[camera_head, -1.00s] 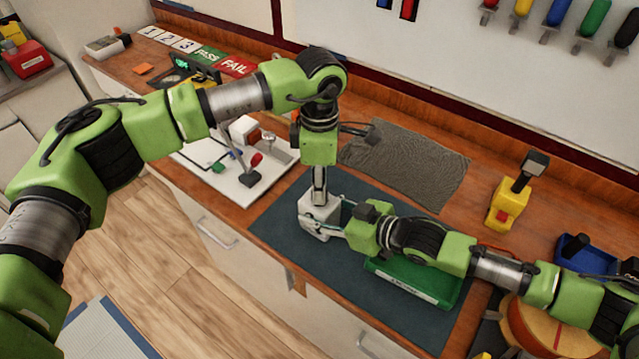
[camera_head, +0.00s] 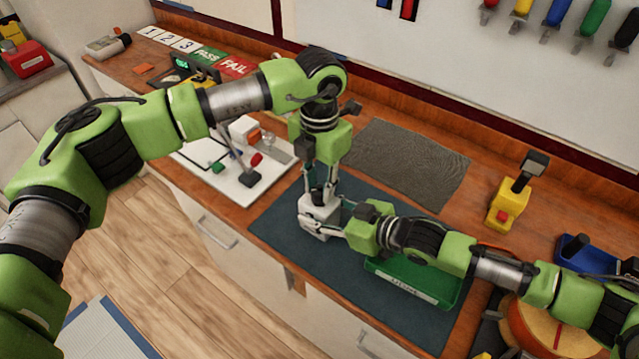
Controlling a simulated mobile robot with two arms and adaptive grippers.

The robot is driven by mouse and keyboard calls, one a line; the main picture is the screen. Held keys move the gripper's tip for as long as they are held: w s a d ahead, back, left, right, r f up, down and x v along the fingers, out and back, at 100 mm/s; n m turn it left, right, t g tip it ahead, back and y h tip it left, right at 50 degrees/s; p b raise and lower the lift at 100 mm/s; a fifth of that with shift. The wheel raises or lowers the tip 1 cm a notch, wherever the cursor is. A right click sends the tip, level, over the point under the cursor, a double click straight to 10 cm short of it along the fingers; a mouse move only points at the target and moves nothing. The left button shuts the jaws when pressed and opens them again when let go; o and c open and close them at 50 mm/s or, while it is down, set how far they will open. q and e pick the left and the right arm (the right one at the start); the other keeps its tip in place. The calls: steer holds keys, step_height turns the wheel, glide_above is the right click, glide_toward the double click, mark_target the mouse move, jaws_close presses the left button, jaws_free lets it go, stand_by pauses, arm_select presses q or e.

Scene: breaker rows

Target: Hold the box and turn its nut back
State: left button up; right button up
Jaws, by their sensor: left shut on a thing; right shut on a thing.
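The box (camera_head: 316,222) is a small whitish block on the dark blue-green mat (camera_head: 283,224), near the mat's left part. My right gripper (camera_head: 338,230) comes from the right and is shut on the box's side. My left gripper (camera_head: 321,194) points straight down at the top of the box and is shut there. The nut is hidden between the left gripper's fingers, too small to make out.
A green tray (camera_head: 412,292) lies under my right arm. A white board (camera_head: 236,184) with small parts is left of the mat. A grey cloth (camera_head: 412,165) lies behind it. A yellow tool (camera_head: 509,205) stands at right, near a blue bin (camera_head: 588,258).

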mark_target(320, 189)
arm_select(q)
steer(key=n, duration=0.3)
steer(key=shift+n, duration=2.1)
arm_select(e)
steer(key=shift+f, duration=0.1)
arm_select(q)
steer(key=shift+w, duration=0.1)
steer(key=o, duration=1.1)
step_height(320, 189, up, 12)
steer(key=shift+r, duration=0.1)
